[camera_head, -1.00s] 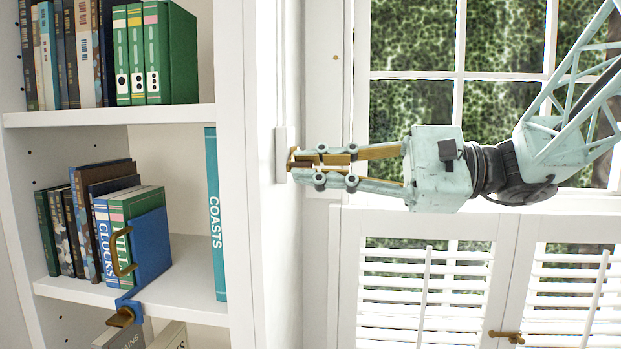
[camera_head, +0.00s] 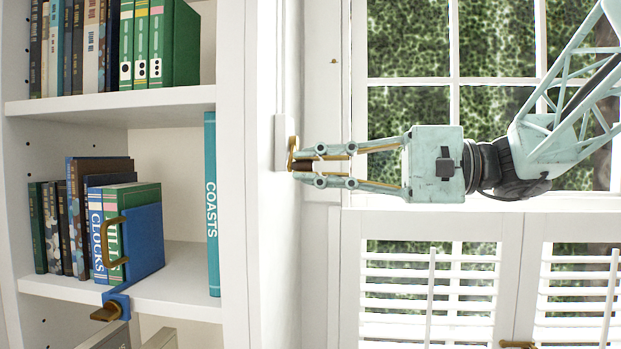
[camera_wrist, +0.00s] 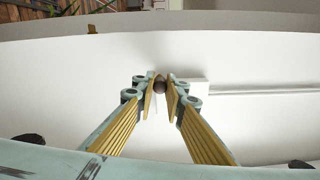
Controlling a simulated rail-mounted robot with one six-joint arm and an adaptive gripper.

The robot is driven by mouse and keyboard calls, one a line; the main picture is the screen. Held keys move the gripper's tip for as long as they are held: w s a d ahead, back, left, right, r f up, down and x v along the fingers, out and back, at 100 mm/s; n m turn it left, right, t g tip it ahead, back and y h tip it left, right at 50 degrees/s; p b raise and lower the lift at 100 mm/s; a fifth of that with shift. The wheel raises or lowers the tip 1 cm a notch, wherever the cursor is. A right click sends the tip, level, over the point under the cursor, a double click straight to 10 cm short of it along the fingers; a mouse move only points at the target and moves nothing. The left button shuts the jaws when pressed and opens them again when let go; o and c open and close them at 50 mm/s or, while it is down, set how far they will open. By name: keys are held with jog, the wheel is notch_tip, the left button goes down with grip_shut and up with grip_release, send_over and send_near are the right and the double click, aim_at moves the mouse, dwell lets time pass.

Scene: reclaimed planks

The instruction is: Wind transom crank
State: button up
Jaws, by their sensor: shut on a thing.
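The transom crank is a small brass arm (camera_head: 291,153) on a white housing (camera_head: 281,143) on the narrow white wall between the bookshelf and the window. A dark brown knob (camera_wrist: 159,86) at its end shows between the fingertips in the wrist view. My gripper (camera_head: 305,164) reaches in from the right, roughly level, and is shut on the knob; in the wrist view its fingertips (camera_wrist: 160,87) close in on both sides of it. The fingers hide part of the crank in the head view. The white housing also shows in the wrist view (camera_wrist: 192,88).
The white bookshelf (camera_head: 110,106) stands left, close to the crank, with a teal book (camera_head: 212,205) near its edge. A blue bookend clamp (camera_head: 142,245) with a brass handle is on the lower shelf. The window (camera_head: 410,120) and shutters (camera_head: 430,290) lie behind my arm.

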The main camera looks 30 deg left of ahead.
jog(key=shift+w+a+f+n+b, duration=0.3)
jog(key=shift+w+n+b, duration=0.35)
jog(key=shift+n+b, duration=0.9)
jog(key=shift+w+a+f+n+b, duration=0.3)
jog(key=shift+w+n+b, duration=0.3)
jog(key=shift+n+b, duration=0.85)
jog(key=shift+w+a+f+n+b, duration=0.25)
jog(key=shift+w+n+b, duration=0.4)
jog(key=shift+n+b, duration=0.9)
jog(key=shift+r, duration=0.1)
jog(key=o, duration=0.8)
jog(key=shift+o, duration=0.2)
jog(key=shift+w+d, duration=0.1)
jog(key=shift+d, duration=0.05)
jog(key=v, duration=1.1)
jog(key=shift+d, duration=0.25)
jog(key=shift+w, duration=0.15)
